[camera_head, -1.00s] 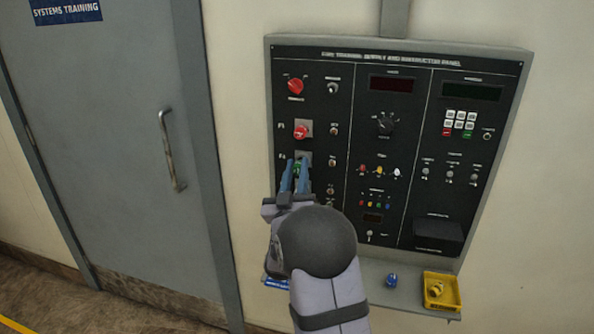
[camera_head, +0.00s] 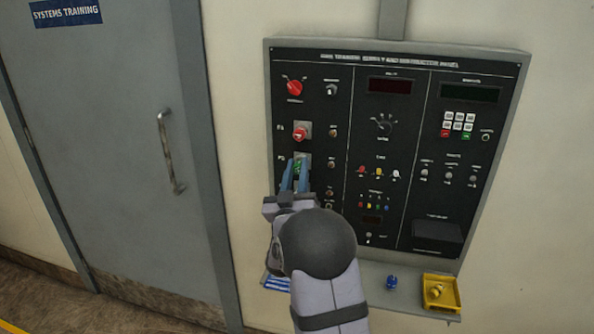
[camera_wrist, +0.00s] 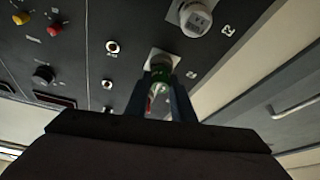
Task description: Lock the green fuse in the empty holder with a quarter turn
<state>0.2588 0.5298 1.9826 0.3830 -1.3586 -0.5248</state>
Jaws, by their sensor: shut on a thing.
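The green fuse (camera_head: 299,167) is at the second holder on the panel's left column, below the red fuse (camera_head: 301,133). My gripper (camera_head: 295,176) is shut on the green fuse, with a blue finger on either side. In the wrist view the green fuse (camera_wrist: 160,76) sits between the fingers (camera_wrist: 160,103), at the light square plate of the holder (camera_wrist: 163,61). Its inner end is hidden, so I cannot tell how far it is seated or how it is turned.
The black panel (camera_head: 345,215) has knobs, switches and displays close to the right of my gripper. Below it, a shelf holds a blue part (camera_head: 391,282) and a yellow bin (camera_head: 455,304). A grey door (camera_head: 110,150) stands at left.

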